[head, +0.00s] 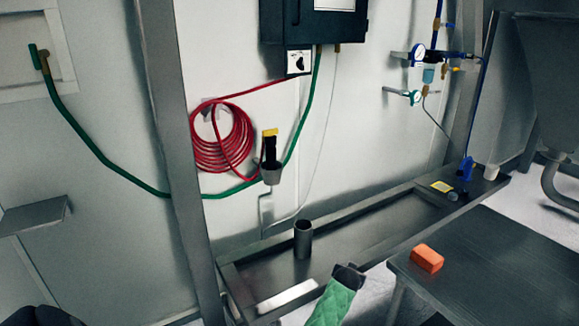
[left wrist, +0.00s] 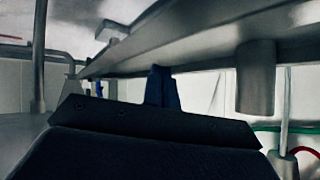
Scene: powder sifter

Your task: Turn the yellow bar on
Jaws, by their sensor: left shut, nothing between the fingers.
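A small yellow bar (head: 270,132) tops a dark upright part (head: 270,152) over a grey cup (head: 271,174) by the back wall, in front of the red hose. My left gripper (head: 350,272), on the green-sleeved arm at the bottom centre, is low in front of the trough, below and to the right of the bar and apart from it. In the left wrist view, which appears upside down, its dark fingers (left wrist: 161,86) are together with nothing between them. I cannot make out the yellow bar there. My right gripper is not seen.
A dark cylinder (head: 303,240) stands in the metal trough (head: 370,240) and shows inverted in the left wrist view (left wrist: 255,78). A table (head: 500,270) with an orange block (head: 427,258) is at right. A post (head: 170,150) rises at left. A green hose (head: 115,170) crosses the wall.

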